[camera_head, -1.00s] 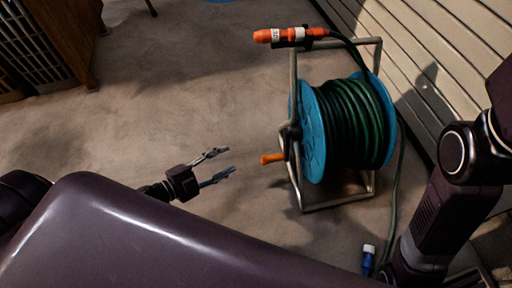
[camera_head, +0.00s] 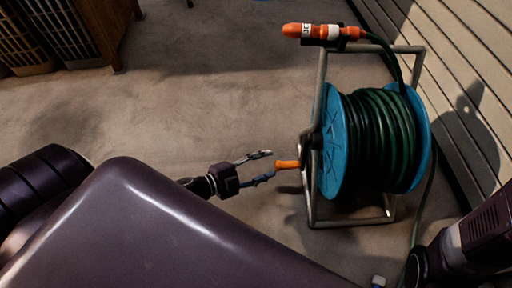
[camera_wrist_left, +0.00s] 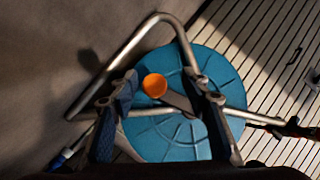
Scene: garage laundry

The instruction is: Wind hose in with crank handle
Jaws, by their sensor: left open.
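The hose reel has blue side discs (camera_head: 333,150) in a grey metal frame (camera_head: 419,72) on the floor. Dark green hose (camera_head: 380,140) is wound thickly on it. Its orange crank handle (camera_head: 288,164) sticks out to the left. My left gripper (camera_head: 266,164) is open, its fingertips just left of the handle's end. In the left wrist view the handle (camera_wrist_left: 155,86) shows end-on between the open, dark-padded fingers, nearer the left finger. No grip on it shows. My right gripper is not in view; only part of my right arm shows at lower right.
An orange hose nozzle (camera_head: 305,31) lies clipped on top of the frame. A loose length of hose (camera_head: 424,200) hangs behind the reel to a blue-and-white end piece (camera_head: 379,281). A slatted wall (camera_head: 462,75) stands close on the right. Open floor (camera_head: 200,110) lies left of the reel.

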